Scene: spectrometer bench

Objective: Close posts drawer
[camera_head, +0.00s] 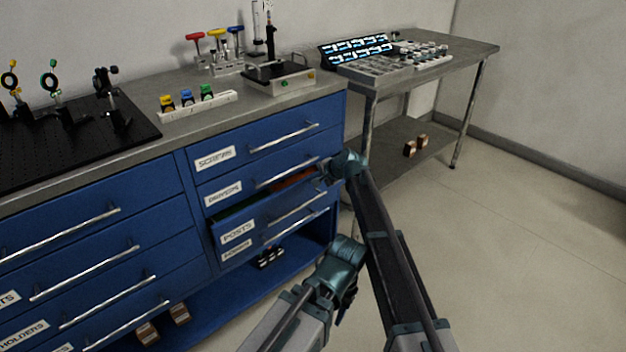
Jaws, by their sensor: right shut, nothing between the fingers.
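The posts drawer (238,232) is in the right column of the blue cabinet, under two closed-looking drawers. It stands partly pulled out. Its front sticks out past its neighbours, and a strip of its inside shows with green and orange-red in it. Its silver bar handle (297,207) runs along the front. My right gripper (325,172) is shut and empty at the right end of this drawer column, close to the drawer's upper right corner. I cannot tell whether it touches the drawer.
The blue cabinet's bench top (150,142) carries a black optics board (60,150), tool stands and a small device (280,77). A steel table (465,50) stands at the back right. The floor (510,230) at the right is clear.

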